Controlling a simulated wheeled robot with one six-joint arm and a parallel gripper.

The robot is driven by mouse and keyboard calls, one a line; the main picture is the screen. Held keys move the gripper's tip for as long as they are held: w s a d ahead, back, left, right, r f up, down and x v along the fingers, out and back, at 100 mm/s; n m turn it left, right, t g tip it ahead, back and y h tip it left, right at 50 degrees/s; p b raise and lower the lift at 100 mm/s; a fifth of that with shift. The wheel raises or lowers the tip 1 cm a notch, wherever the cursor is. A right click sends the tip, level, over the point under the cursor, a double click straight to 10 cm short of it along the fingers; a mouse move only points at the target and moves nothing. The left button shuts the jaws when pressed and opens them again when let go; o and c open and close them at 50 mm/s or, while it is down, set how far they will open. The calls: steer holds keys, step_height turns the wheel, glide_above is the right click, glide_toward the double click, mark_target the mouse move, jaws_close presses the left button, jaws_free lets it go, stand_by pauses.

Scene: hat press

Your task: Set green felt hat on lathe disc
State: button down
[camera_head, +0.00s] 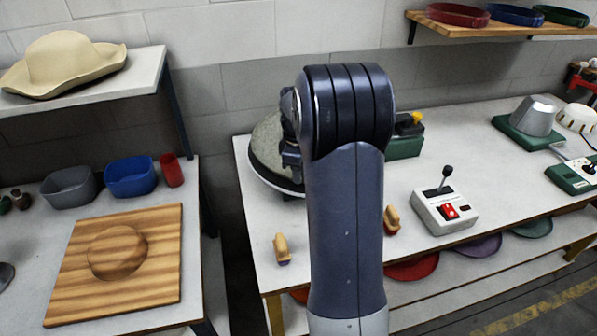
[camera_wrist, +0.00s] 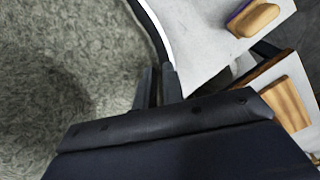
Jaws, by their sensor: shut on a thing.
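The green felt hat (camera_head: 268,145) shows as a grey-green fuzzy surface left of my arm in the head view, partly hidden by the arm. In the wrist view its felt (camera_wrist: 60,50) fills the left side. My gripper (camera_wrist: 160,88) is shut on the hat at its edge. The lathe disc (camera_head: 262,180) shows as a dark rim with a pale edge under the hat. In the wrist view a dark and white curved rim (camera_wrist: 155,30) runs beside the felt. I cannot tell whether the hat rests flat on the disc.
Two wooden-handled brushes (camera_head: 282,248) and a control box (camera_head: 445,210) with a lever stand on the same table. A green machine part (camera_head: 405,145) is behind my arm. A wooden hat block (camera_head: 118,252) is on the left table. A cream hat (camera_head: 65,62) sits on the shelf.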

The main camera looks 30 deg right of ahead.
steer(key=shift+f, duration=0.15)
steer(key=c, duration=1.4)
jaws_free()
steer(key=shift+c, duration=0.2)
step_height(320, 180, up, 11)
steer(key=shift+b, duration=0.4)
steer(key=shift+a+f, duration=0.1)
steer(key=shift+f, duration=0.05)
